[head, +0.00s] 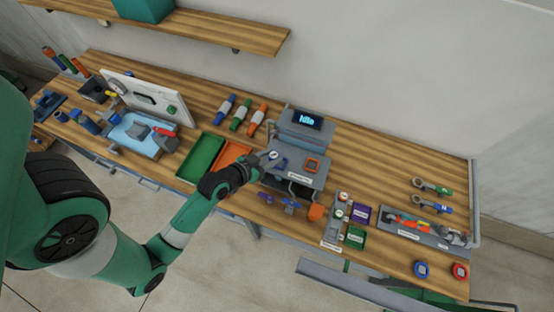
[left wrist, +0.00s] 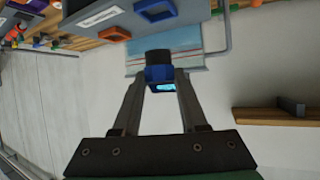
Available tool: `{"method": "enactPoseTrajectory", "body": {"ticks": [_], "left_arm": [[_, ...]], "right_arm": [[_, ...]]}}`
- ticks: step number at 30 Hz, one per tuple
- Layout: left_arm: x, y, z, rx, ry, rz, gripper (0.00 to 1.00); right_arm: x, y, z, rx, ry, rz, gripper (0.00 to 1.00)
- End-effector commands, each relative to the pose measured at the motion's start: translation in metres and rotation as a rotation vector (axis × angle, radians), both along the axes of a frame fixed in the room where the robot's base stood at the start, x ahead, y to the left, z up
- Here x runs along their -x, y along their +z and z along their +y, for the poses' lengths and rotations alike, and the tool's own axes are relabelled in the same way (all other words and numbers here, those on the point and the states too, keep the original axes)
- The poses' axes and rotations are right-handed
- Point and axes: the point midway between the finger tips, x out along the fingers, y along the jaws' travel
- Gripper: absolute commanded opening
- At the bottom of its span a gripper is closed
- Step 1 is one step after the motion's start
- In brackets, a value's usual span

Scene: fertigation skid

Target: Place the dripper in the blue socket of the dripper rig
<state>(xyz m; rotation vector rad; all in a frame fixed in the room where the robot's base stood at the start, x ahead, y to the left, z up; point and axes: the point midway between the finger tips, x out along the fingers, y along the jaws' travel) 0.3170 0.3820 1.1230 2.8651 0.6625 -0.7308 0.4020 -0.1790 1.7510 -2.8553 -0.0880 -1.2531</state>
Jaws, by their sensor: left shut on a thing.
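The dripper rig (head: 300,172) is a grey stand with a lit display (head: 310,120) at its back. Its orange socket (head: 312,162) is in plain sight in the head view. The blue socket (left wrist: 157,17) shows as an empty square frame in the left wrist view, right of the orange socket (left wrist: 77,20). My left gripper (head: 268,160) is at the rig's left side. In the left wrist view my left gripper (left wrist: 159,82) is shut on a black and blue dripper (left wrist: 158,72), apart from the blue socket in the picture. My right gripper is not in view.
Left of the rig are a green tray (head: 201,157) and an orange tray (head: 232,153). In front of the rig lie blue parts and an orange block (head: 316,212). A grey tool tray (head: 412,224) is at the right.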

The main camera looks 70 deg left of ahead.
Motion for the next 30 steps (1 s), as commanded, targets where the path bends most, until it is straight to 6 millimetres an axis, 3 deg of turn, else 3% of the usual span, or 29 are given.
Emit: {"method": "enactPoseTrajectory", "body": {"ticks": [1, 6, 11, 18, 29, 30], "left_arm": [[-0.008, -0.014, 0.004, 0.001, -0.001, 0.001, 0.0], [-0.022, -0.032, 0.013, 0.0, -0.001, 0.0, 0.0], [-0.025, -0.036, 0.014, -0.001, 0.0, -0.001, 0.0], [-0.028, -0.07, 0.016, 0.0, 0.0, 0.001, 0.0], [-0.028, -0.074, 0.016, 0.0, 0.0, -0.001, 0.0], [-0.028, -0.074, 0.016, 0.0, 0.0, -0.001, 0.46]], "right_arm": [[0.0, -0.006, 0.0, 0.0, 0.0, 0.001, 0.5], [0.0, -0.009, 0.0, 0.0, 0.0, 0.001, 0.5], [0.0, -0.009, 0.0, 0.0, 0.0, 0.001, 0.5], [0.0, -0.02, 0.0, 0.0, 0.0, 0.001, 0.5], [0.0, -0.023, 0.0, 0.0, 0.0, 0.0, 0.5], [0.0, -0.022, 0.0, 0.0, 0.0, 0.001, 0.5]]}}
